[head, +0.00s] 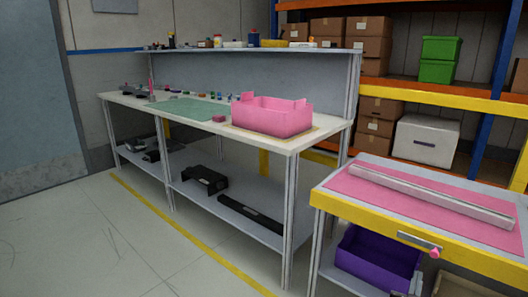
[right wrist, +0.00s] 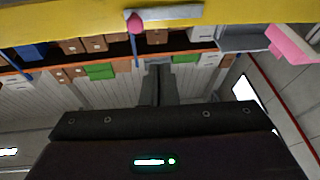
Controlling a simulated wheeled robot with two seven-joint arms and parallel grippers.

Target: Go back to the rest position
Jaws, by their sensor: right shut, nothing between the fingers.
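My right gripper (right wrist: 158,70) shows in the right wrist view, its dark fingers together and empty. They point toward the yellow table front, with a pink knob (right wrist: 135,22) and a pale handle beyond them and a visible gap between. The dashboard module, a long grey-white bar (head: 430,194), lies on the pink top of the yellow-edged table (head: 400,236) at the right. The same pink knob (head: 435,252) sticks out from the table's front. My left gripper is in neither view.
A long workbench (head: 135,101) holds a pink crate (head: 272,115), a green mat (head: 188,109) and small parts. A purple bin (head: 375,262) sits under the yellow-edged table. Racks with cardboard boxes (head: 336,27) and green bins (head: 437,60) stand behind. The floor (head: 95,240) at the left is clear.

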